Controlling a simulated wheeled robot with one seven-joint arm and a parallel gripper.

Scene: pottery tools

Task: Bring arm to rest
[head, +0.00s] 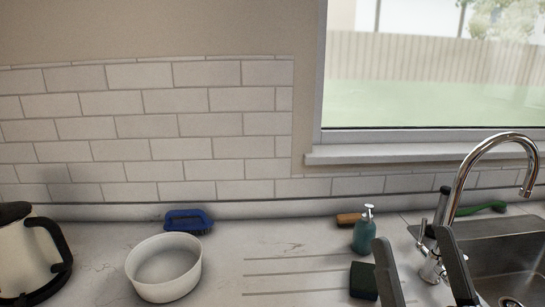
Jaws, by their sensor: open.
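My gripper (412,262) is at the lower right of the head view, seen as two upright dark grey fingers set apart. It is open, with nothing held between the fingers. The faucet's base shows behind the gap, and a dark sponge is just left of the left finger. The rest of my arm is below the picture and hidden.
A white bowl (164,277), blue brush (188,221) and white kettle (28,255) stand on the counter (225,238) at left. Near my gripper are a teal soap bottle (365,232), dark sponge (363,281), tall chrome faucet (462,190) and sink (512,262).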

